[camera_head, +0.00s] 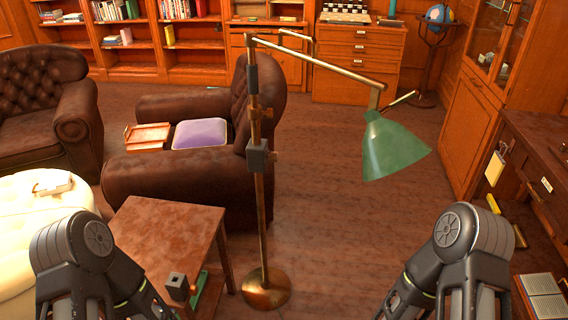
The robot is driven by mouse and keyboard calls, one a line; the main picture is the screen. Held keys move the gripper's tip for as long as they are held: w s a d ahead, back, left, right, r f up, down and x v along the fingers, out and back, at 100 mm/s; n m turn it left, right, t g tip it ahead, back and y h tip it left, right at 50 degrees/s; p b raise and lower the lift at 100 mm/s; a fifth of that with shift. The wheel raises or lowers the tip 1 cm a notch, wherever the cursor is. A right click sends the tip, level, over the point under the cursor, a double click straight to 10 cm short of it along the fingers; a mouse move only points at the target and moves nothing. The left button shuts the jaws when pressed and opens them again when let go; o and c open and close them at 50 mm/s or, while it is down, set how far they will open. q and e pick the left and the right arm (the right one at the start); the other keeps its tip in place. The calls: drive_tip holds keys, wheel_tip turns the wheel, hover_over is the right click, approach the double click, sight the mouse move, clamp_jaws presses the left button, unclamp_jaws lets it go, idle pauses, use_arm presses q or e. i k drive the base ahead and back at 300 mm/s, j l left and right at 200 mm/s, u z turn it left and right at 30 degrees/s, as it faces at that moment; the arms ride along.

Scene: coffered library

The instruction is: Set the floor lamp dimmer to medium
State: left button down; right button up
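A brass floor lamp (261,210) stands upright on a round base (266,288) on the wooden floor, in the middle of the head view. Its jointed arm reaches right to a green shade (392,150). A dark grey box (258,157) with a small knob on its right side is fixed at mid-height on the pole; I cannot read any setting on it. Whether the lamp is lit is not clear. My two arms enter at the lower left and lower right, both apart from the lamp. Both grippers are out of the picture.
A leather armchair (160,186) is behind the pole. A desk (540,150) lines the right side. The floor (330,220) right of the lamp is clear.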

sight(273, 156)
drive_tip(key=i+l+u, duration=0.15)
drive_tip(key=i+l, duration=0.25)
drive_tip(key=k, duration=0.5)
drive_tip(key=i+l+u, duration=0.4)
drive_tip(key=l, duration=0.3)
drive_tip(key=i+l+u, duration=0.45)
drive_tip(key=l, duration=0.35)
drive_tip(key=i+l+u, duration=0.3)
drive_tip(key=l, duration=0.2)
drive_tip(key=l+u, duration=0.3)
drive_tip(key=l, duration=0.25)
drive_tip(key=i+l+u, duration=0.15)
drive_tip(key=l+u, duration=0.15)
drive_tip(key=l, duration=0.3)
drive_tip(key=l+u, duration=0.3)
drive_tip(key=l, duration=0.3)
drive_tip(key=l+u, duration=0.25)
drive_tip(key=l, duration=0.35)
drive_tip(key=k+l+u, duration=0.1)
drive_tip(key=l+u, duration=0.2)
drive_tip(key=l, duration=0.3)
drive_tip(key=k+l+u, duration=0.15)
drive_tip(key=l+u, duration=0.15)
drive_tip(key=l, duration=0.3)
drive_tip(key=k+l+u, duration=0.3)
drive_tip(key=l, duration=0.25)
drive_tip(key=i+l, duration=0.05)
drive_tip(key=i, duration=0.05)
